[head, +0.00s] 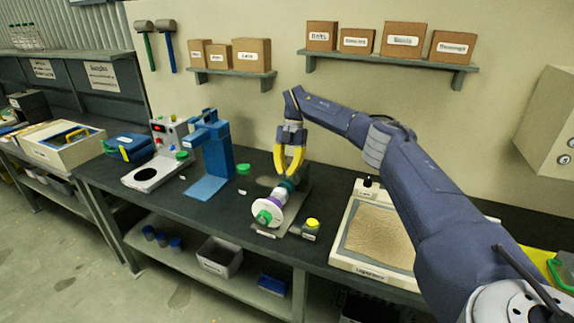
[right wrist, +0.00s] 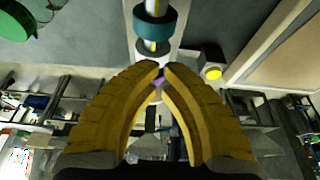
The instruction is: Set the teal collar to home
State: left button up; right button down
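The teal collar (head: 287,186) sits on the shaft of a small screw expeller, at the end nearer the wall. In the right wrist view the teal collar (right wrist: 154,27) is a thick ring around the shaft, above the fingertips. A purple ring (head: 277,199), a white disc (head: 268,211) and a green knob (head: 263,217) are farther forward. My right gripper (head: 290,172) points down just above the collar; its yellow fingers are apart with nothing held. In the right wrist view the purple ring (right wrist: 158,79) shows beyond the fingertips. My left gripper is not in view.
A yellow button box (head: 312,224) stands right of the expeller. A framed tray (head: 345,265) lies farther right under my right arm. A blue stand (head: 215,160) is at left, and a green piece (head: 243,169) lies between. Shelves with boxes hang on the wall.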

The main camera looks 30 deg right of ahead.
aim_at(284, 189)
jog(key=shift+x, duration=2.75)
